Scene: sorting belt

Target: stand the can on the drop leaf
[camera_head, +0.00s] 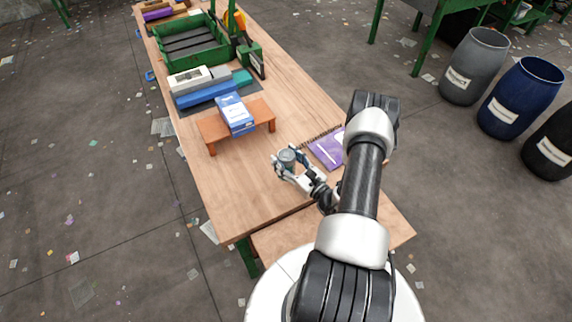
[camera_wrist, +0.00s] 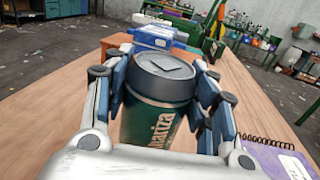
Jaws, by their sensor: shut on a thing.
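A dark green can with a grey lid and pale lettering (camera_wrist: 155,115) is upright between the fingers of my gripper (camera_wrist: 163,82). The fingers are shut on its two sides. In the head view the can (camera_head: 287,155) and my gripper (camera_head: 290,165) are over the near part of the wooden table, left of a purple notebook. I cannot tell whether the can's base touches the table. The drop leaf (camera_head: 282,234) is the wooden flap at the table's near end, partly hidden by my arm. Its visible part is bare.
The purple spiral notebook (camera_head: 328,149) lies right of my gripper. A small orange-brown stand (camera_head: 262,112) bears a blue and white box (camera_head: 235,114). Beyond are stacked blocks (camera_head: 205,90) and a green crate (camera_head: 188,60). Barrels (camera_head: 520,98) stand on the floor at right.

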